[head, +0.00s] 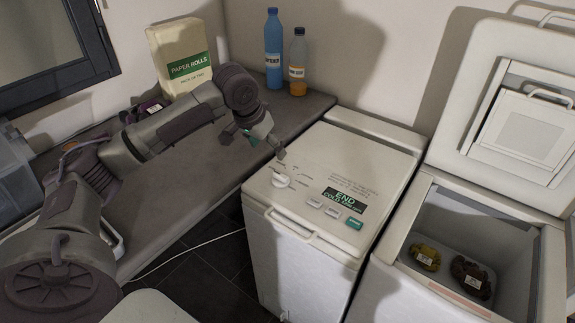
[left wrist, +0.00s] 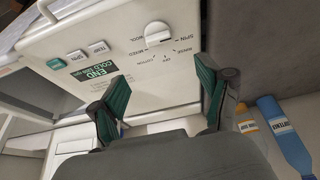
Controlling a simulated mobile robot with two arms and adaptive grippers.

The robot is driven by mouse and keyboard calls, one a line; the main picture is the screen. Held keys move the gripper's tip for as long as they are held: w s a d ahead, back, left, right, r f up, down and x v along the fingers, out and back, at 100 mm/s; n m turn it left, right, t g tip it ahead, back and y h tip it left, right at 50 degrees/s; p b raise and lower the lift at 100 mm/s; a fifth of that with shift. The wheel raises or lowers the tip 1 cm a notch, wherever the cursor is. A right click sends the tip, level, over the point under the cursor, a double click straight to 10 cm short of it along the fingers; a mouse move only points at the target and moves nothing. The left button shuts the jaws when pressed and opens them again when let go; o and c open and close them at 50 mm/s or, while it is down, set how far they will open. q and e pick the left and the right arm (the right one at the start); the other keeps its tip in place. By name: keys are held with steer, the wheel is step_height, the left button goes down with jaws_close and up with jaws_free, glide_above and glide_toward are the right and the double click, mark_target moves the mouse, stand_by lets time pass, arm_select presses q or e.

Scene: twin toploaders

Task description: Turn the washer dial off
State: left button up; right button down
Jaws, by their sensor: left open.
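The washer (head: 300,238) is a white top-loader with its lid shut. Its round white dial (head: 281,181) sits at the front left of the top panel and also shows in the left wrist view (left wrist: 157,34). Printed words, OFF among them, ring the dial; I cannot tell surely which one it points at. The green display (head: 344,200) reads END. My left gripper (head: 254,146) is open and empty, above the washer's back left, apart from the dial. In the left wrist view its green-padded fingers (left wrist: 160,100) are spread, with the dial beyond them.
Several buttons (head: 331,212) lie beside the display. A grey counter (head: 180,180) at left holds a paper rolls pack (head: 182,60), a blue bottle (head: 273,50) and an orange bottle (head: 297,65).

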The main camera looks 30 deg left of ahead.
arm_select(q)
glide_toward(280, 175)
steer(key=p+x, duration=0.1)
steer(key=x, duration=0.7)
steer(key=shift+w+f, duration=0.15)
steer(key=shift+f, duration=0.3)
steer(key=c, duration=1.2)
steer(key=shift+o, duration=0.2)
arm_select(e)
steer(key=s, duration=0.1)
steer(key=s+r, duration=0.1)
steer(key=s, duration=0.1)
steer(key=shift+s+r, duration=0.1)
steer(key=shift+r, duration=0.05)
